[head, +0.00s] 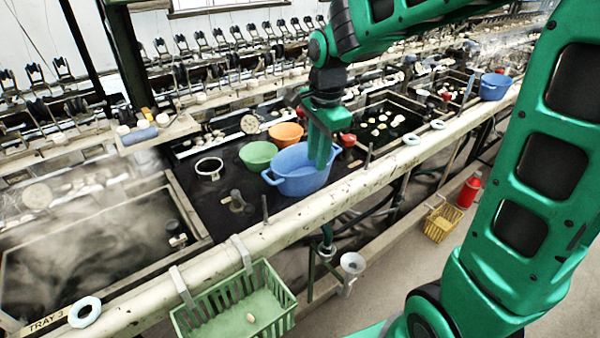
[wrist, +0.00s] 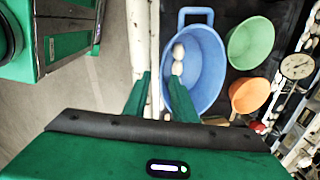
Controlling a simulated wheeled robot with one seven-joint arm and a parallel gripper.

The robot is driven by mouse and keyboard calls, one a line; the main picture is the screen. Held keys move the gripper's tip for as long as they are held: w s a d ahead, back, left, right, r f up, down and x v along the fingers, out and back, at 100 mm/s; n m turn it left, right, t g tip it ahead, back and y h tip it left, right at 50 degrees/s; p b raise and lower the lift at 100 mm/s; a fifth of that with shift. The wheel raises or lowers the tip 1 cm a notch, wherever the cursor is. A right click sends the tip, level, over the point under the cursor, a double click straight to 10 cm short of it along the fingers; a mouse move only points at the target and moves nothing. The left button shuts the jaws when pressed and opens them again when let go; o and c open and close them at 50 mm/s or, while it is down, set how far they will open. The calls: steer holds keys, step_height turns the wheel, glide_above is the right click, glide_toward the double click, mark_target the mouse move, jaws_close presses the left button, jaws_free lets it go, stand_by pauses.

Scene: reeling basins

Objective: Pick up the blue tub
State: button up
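A blue tub (head: 290,180) with loop handles stands upright on the dark bench in the middle of the head view. In the wrist view the tub (wrist: 208,70) fills the upper middle, with a few pale cocoon-like pieces (wrist: 178,55) in it. My gripper (head: 322,164) points down at the tub's right part in the head view. In the wrist view my gripper (wrist: 159,82) is open, with one finger over the tub's inside and the other beyond its rim. I cannot tell whether the fingers touch the wall.
A green bowl (head: 258,155) and an orange bowl (head: 286,134) stand close behind the tub. Another blue tub (head: 495,86) sits farther along at the right. A long pale rail (head: 210,264) runs in front, with a green basket (head: 235,308) hanging from it. Steam drifts over the left basin.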

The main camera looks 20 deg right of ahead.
mark_target(311, 192)
steer(key=f, duration=0.3)
steer(key=w+f, duration=0.1)
steer(key=f, duration=0.6)
steer(key=shift+w+a, duration=0.15)
steer(key=shift+w, duration=0.15)
steer(key=shift+c, duration=0.7)
jaws_close()
